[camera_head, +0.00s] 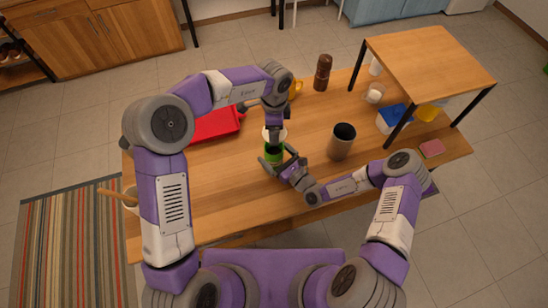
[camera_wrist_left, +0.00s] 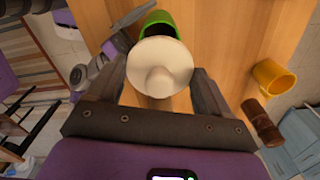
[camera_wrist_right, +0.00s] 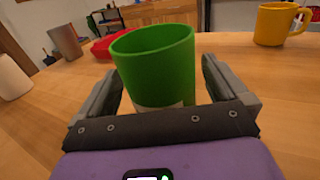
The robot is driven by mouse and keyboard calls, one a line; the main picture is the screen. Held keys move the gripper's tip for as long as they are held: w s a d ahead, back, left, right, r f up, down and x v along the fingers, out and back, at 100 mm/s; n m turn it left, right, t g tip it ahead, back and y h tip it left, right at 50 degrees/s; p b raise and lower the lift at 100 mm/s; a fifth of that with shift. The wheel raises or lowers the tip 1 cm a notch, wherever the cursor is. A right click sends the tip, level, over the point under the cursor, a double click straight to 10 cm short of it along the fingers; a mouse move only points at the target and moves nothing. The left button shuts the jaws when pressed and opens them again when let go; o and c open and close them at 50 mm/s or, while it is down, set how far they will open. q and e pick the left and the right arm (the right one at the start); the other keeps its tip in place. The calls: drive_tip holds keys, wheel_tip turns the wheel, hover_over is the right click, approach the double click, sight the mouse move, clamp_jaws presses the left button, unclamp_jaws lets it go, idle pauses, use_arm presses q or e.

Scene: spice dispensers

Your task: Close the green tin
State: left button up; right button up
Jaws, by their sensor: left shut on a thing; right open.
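The green tin (camera_head: 274,154) stands upright and open-topped on the wooden table. It also shows in the right wrist view (camera_wrist_right: 158,62), with a pale label low on its side. The white round lid (camera_wrist_left: 160,58) has a knob in its middle. My left gripper (camera_head: 275,124) is shut on the lid and holds it above the tin, toward the far side in the head view. In the left wrist view, the lid hides part of the tin's mouth (camera_wrist_left: 160,20). My right gripper (camera_head: 277,161) is open, its fingers on either side of the tin; contact cannot be told.
A red tray (camera_head: 215,124) lies left of the tin. A grey cup (camera_head: 342,140) stands to the right. A yellow mug (camera_head: 297,88) and a brown mill (camera_head: 322,73) stand behind. A raised wooden stand (camera_head: 428,62) covers the right end.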

sight(274, 156)
drive_tip(key=shift+w+a, duration=0.15)
drive_tip(key=shift+w, duration=0.05)
drive_tip(key=c, duration=1.4)
use_arm(q)
drive_tip(key=shift+f, duration=2.5)
use_arm(e)
drive_tip(key=shift+c, duration=0.2)
use_arm(q)
drive_tip(key=shift+a, duration=0.1)
drive_tip(key=shift+f, duration=0.9)
drive_tip(key=shift+f, duration=0.6)
